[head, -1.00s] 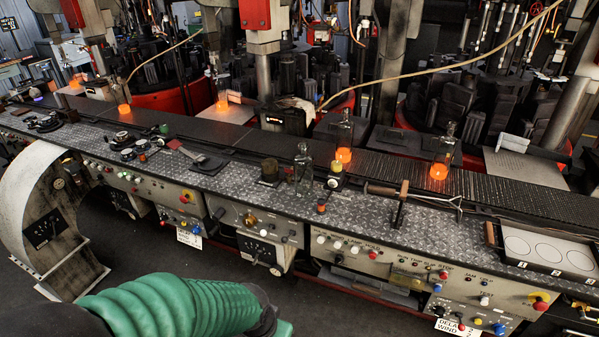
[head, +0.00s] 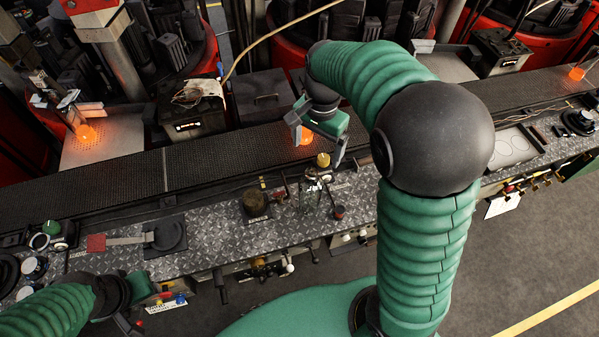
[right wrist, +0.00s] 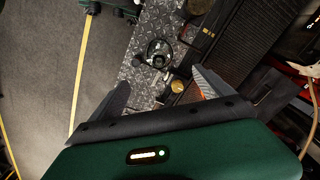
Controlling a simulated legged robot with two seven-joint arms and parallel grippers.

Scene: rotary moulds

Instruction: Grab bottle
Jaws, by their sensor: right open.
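A clear glass bottle (head: 308,192) stands on the diamond-plate ledge in the head view, just below my right gripper. In the right wrist view a round, clear object that looks like this bottle (right wrist: 157,53) shows from above, beyond the fingertips. My right gripper (head: 318,146) is open and empty above the ledge; its two spread fingers also show in the right wrist view (right wrist: 160,82). My left gripper (head: 130,324) is partly in view at the lower left, too little to tell its jaws.
A glowing orange bottle (head: 306,136) is on the conveyor behind my right gripper. A dark cup (head: 256,203), a brass knob (head: 323,160) and a small dark pot (head: 339,212) are close to the clear bottle. A red-handled tool (head: 120,242) lies further left.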

